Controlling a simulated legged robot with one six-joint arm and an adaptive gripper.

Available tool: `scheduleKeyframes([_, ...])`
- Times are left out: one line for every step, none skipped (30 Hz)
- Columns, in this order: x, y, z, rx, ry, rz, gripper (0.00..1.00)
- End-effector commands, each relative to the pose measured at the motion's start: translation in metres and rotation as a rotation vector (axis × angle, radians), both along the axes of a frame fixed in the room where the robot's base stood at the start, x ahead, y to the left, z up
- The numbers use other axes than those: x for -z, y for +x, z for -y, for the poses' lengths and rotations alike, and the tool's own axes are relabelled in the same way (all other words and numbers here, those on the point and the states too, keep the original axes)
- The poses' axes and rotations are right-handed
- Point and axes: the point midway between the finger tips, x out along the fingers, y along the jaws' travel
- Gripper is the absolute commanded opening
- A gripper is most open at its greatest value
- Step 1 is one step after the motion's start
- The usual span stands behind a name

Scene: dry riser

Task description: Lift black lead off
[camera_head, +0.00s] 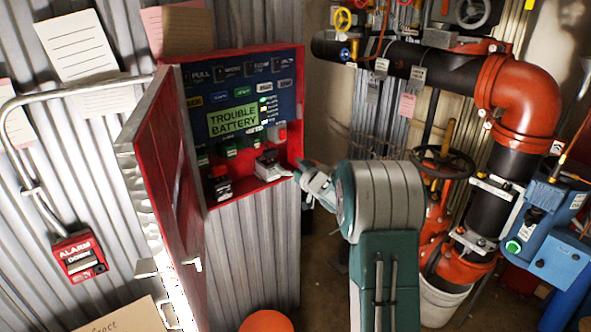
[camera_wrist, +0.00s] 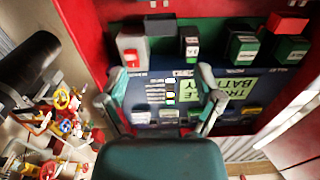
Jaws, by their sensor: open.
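A small black block (camera_wrist: 160,23), which looks like the black lead, sits at the top of the wrist view in the red cabinet (camera_head: 237,54). A red block (camera_wrist: 287,22) sits to its right on a dark green unit. My gripper (camera_wrist: 166,96) is open, its two grey-green fingers spread in front of the panel with nothing between them. The black block lies beyond the fingers, apart from them. In the head view my gripper reaches the cabinet's lower right corner, and its fingertips are hard to make out there.
The cabinet's red door (camera_head: 165,165) stands open on the left. A panel sign (camera_head: 233,120) reads TROUBLE BATTERY. A red alarm box (camera_head: 79,256) is on the corrugated wall. Orange and black pipes (camera_head: 515,100) and a blue unit (camera_head: 545,215) crowd the right.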

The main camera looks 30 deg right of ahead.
Motion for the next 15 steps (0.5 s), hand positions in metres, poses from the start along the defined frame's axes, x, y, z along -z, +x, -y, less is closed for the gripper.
scheduleKeyframes([-0.001,-0.009,0.002,0.002,0.000,0.000,0.84])
scheduleKeyframes([0.000,-0.014,0.003,0.001,0.000,0.000,0.84])
scheduleKeyframes([0.000,-0.019,0.004,0.001,0.000,0.000,0.84])
scheduleKeyframes([0.000,-0.023,0.005,0.002,0.000,0.000,0.84])
scheduleKeyframes([0.000,-0.025,0.006,0.002,0.000,0.000,0.84])
scheduleKeyframes([0.000,-0.028,0.006,0.001,0.000,0.000,0.84])
scheduleKeyframes([0.000,-0.030,0.006,0.001,0.001,0.000,0.84])
scheduleKeyframes([0.001,-0.031,0.006,0.000,0.001,0.000,0.84])
scheduleKeyframes([0.001,-0.032,0.006,0.000,0.001,0.000,0.84])
scheduleKeyframes([0.001,-0.033,0.006,0.000,0.001,0.000,0.84])
scheduleKeyframes([0.001,-0.033,0.006,0.000,0.001,0.000,0.84])
scheduleKeyframes([0.001,-0.033,0.006,-0.001,0.001,0.000,0.84])
scheduleKeyframes([0.001,-0.033,0.006,0.000,0.001,0.000,0.84])
scheduleKeyframes([0.001,-0.033,0.006,0.000,0.001,0.000,0.84])
scheduleKeyframes([0.001,-0.033,0.006,0.000,0.001,0.000,0.84])
